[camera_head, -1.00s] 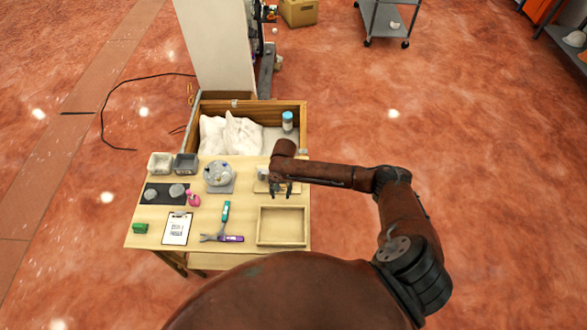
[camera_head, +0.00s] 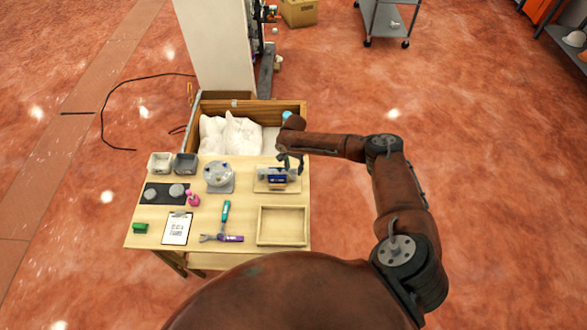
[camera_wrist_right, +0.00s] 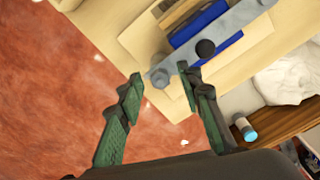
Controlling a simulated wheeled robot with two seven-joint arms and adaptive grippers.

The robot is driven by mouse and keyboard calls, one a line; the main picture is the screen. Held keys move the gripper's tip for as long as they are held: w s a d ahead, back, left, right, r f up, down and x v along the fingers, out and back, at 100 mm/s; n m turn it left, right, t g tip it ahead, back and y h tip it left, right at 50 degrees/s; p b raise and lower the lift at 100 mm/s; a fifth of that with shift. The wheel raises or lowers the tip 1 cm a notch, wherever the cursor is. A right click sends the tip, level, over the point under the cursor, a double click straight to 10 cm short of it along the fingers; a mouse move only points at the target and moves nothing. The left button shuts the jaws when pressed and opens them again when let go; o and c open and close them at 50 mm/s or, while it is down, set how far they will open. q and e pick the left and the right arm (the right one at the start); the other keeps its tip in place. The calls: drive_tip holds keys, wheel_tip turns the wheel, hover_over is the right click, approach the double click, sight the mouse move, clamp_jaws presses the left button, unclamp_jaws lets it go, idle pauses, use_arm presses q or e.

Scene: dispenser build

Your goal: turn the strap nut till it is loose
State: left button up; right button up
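A grey metal strap (camera_wrist_right: 228,32) lies across a dark blue block (camera_wrist_right: 205,24). In the head view the blue block (camera_head: 277,179) sits on a pale wooden base (camera_head: 263,188) at the right of the table. A grey nut (camera_wrist_right: 160,77) is at the strap's near end, with a dark round knob (camera_wrist_right: 206,48) farther along. My right gripper (camera_wrist_right: 159,76) is open; in the picture its fingertips lie either side of the nut. I cannot tell whether they touch it or their height. In the head view the right gripper (camera_head: 291,164) is by the fixture's back right. My left gripper is not seen.
An empty wooden tray (camera_head: 282,207) lies in front of the fixture. A round grey device (camera_head: 219,174) stands to its left. Behind is a wooden bin (camera_head: 262,107) with white bags (camera_head: 231,134) and a blue-capped bottle (camera_wrist_right: 248,133). Open floor lies right of the table.

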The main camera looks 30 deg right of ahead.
drive_tip(key=shift+f, duration=0.15)
drive_tip(key=shift+c, duration=0.3)
clamp_jaws()
